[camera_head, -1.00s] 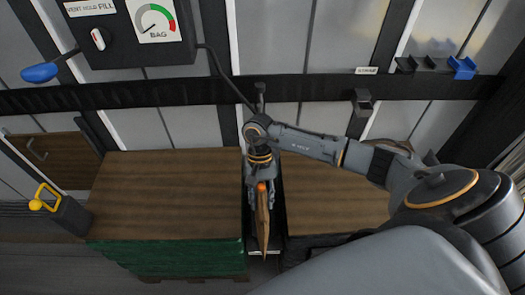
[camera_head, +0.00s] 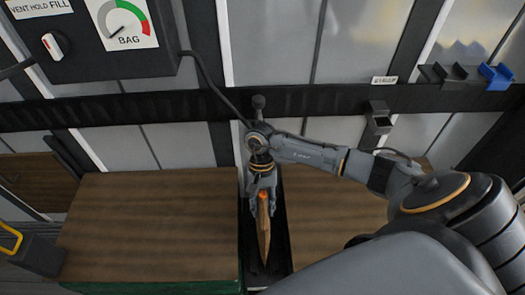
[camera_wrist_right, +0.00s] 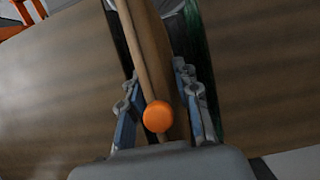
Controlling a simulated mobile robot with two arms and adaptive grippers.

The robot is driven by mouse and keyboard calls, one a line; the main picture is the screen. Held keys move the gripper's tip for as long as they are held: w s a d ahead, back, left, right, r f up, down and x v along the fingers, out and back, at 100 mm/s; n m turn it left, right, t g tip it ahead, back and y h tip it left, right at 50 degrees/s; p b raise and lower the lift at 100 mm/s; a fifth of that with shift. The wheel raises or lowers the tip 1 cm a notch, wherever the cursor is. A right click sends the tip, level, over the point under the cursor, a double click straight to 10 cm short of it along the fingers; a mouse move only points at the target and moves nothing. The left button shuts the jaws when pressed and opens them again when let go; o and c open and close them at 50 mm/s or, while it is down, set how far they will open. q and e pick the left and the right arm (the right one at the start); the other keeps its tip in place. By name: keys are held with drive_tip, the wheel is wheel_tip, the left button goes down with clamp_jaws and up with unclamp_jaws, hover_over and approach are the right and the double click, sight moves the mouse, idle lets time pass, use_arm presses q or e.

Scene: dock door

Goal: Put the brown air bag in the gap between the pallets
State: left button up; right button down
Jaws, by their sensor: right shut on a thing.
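The brown air bag (camera_head: 264,232) is held edge-on by my right gripper (camera_head: 263,200), with its orange valve (camera_head: 264,196) at the top between the fingers. In the right wrist view the bag (camera_wrist_right: 150,60) runs away from the fingers (camera_wrist_right: 165,105), which close on both its sides; the orange cap (camera_wrist_right: 157,116) is near the palm. The bag hangs over the dark gap (camera_head: 250,255) between the left pallet load (camera_head: 150,225) and the right pallet load (camera_head: 325,210). How deep its lower end sits is hard to tell. My left gripper is not in view.
A control box with a BAG gauge (camera_head: 122,25) and a fill knob (camera_head: 53,45) is on the wall at upper left. A dark rail (camera_head: 190,104) crosses the wall. A grey holder (camera_head: 378,118) and blue clip (camera_head: 497,76) are at right. A yellow handle (camera_head: 10,238) is at lower left.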

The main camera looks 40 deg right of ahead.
use_arm(q)
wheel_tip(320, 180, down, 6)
drive_tip(key=b, duration=0.5)
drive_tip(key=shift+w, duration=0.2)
use_arm(e)
wheel_tip(320, 180, down, 10)
drive_tip(key=shift+w, duration=0.15)
drive_tip(key=shift+r, duration=0.1)
use_arm(q)
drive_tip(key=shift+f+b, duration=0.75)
drive_tip(key=shift+b, duration=0.05)
use_arm(e)
drive_tip(key=shift+f, duration=0.6)
drive_tip(key=c, duration=0.9)
unclamp_jaws()
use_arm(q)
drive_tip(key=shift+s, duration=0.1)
use_arm(e)
drive_tip(key=v, duration=1.2)
